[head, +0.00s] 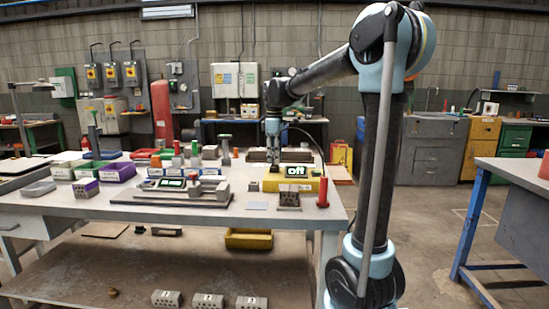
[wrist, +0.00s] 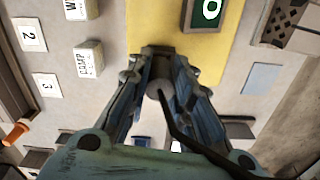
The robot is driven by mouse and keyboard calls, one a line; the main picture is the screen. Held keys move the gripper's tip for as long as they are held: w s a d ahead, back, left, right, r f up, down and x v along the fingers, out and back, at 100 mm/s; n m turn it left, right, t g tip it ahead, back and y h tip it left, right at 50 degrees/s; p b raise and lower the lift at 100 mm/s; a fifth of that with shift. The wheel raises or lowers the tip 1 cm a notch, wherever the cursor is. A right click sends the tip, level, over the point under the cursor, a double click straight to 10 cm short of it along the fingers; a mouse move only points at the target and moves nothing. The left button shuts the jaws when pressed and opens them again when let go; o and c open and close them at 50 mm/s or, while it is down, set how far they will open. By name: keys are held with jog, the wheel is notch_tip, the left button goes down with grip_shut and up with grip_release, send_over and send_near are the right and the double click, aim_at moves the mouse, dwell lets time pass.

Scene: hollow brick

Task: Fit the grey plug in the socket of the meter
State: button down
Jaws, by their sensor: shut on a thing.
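The yellow meter (head: 271,186) stands on the bench, with a dark green display (head: 296,171) that reads "off". In the wrist view the meter (wrist: 150,22) lies just beyond the fingertips, with part of its display at the upper right. My gripper (head: 272,148) points down at the meter's left part. In the wrist view my gripper (wrist: 160,62) is shut on the grey plug (wrist: 159,88), whose rounded back shows between the fingers. A black cable (wrist: 176,128) runs from the plug to the lower right. The plug's front and the socket are hidden, so I cannot tell whether they touch.
A red cylinder (head: 323,192) stands right of the meter, and a grey block with holes (head: 289,195) sits in front. A grey vise-like fixture (head: 190,192) and several coloured boxes fill the bench to the left. Labelled blocks (wrist: 89,58) lie near the gripper.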

jog(key=shift+f, duration=0.2)
jog(key=c, duration=1.4)
grip_release()
jog(key=shift+o, duration=0.2)
notch_tip(320, 180, up, 12)
jog(key=shift+f, duration=0.1)
